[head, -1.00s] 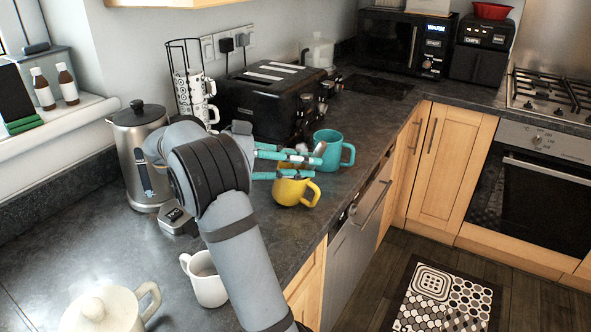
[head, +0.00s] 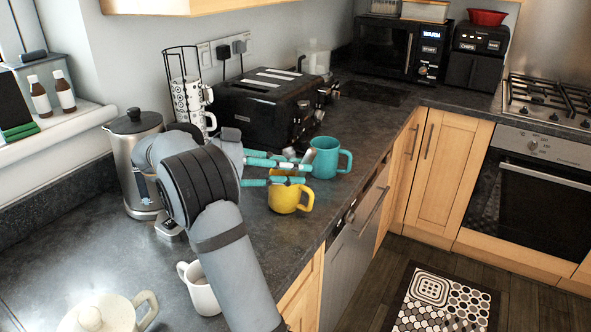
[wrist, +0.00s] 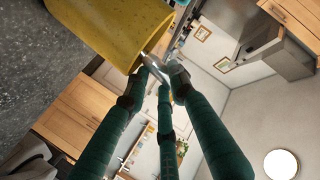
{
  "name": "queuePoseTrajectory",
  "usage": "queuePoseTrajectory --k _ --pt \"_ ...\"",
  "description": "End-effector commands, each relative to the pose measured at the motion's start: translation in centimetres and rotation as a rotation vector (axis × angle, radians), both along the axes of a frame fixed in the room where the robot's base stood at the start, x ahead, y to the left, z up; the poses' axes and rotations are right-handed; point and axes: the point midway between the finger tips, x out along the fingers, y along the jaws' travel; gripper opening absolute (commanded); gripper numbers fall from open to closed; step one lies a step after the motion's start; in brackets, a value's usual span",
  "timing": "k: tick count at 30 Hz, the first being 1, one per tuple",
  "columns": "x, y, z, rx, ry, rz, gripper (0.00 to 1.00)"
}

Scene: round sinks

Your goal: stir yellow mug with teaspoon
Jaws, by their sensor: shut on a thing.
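The yellow mug (head: 285,198) stands upright on the dark worktop, near its front edge. My gripper (head: 303,171) has teal fingers that reach across just above the mug's rim and hide part of it. In the wrist view the yellow mug (wrist: 105,25) is close at the top left. My fingertips (wrist: 160,76) are shut on a thin shiny metal piece, the teaspoon (wrist: 155,42), at the mug's rim. Its far end is hidden by the mug, and I cannot see how deep it reaches.
A teal mug (head: 325,160) stands close behind the fingertips. A black toaster (head: 268,105) is behind my gripper. A steel kettle (head: 138,165), a white mug (head: 200,292) and a cream pot (head: 100,315) are to the left and front. The worktop edge drops away at right.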

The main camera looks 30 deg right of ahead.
Motion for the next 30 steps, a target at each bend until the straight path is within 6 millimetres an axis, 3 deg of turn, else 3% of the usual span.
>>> queuePoseTrajectory --k 8,30 --pt "-0.1 0.0 0.3 0.000 0.000 -0.001 0.00" --pt "-2.3 -1.3 6.3 0.000 0.000 -0.001 0.00"
